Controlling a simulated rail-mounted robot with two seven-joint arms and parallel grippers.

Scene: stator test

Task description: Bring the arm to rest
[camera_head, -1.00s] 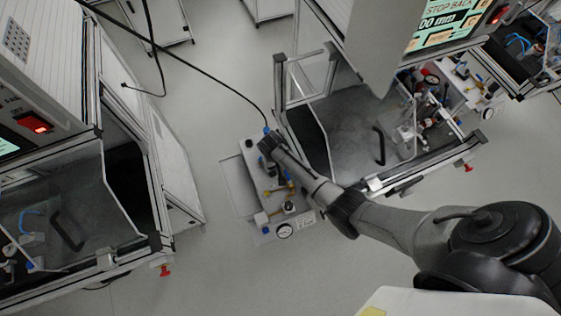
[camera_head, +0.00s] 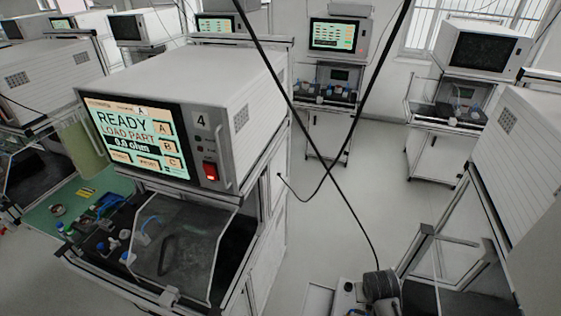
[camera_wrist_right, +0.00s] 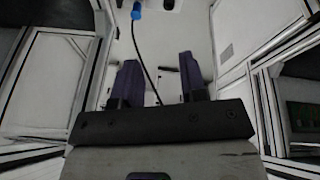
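My right gripper (camera_wrist_right: 159,78) shows in the right wrist view. Its two dark fingers stand apart with nothing between them, so it is open and empty. In the head view only a dark end part of my right arm (camera_head: 380,286) shows at the bottom edge, right of centre. The rest of that arm is out of the picture. My left gripper and arm are in neither view.
Test station 4 (camera_head: 240,75), its screen reading READY LOAD PART, stands at left. Another station (camera_head: 530,150) stands close by at right. Black cables (camera_head: 300,110) hang across the middle. Pale floor (camera_head: 365,215) is open between the stations.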

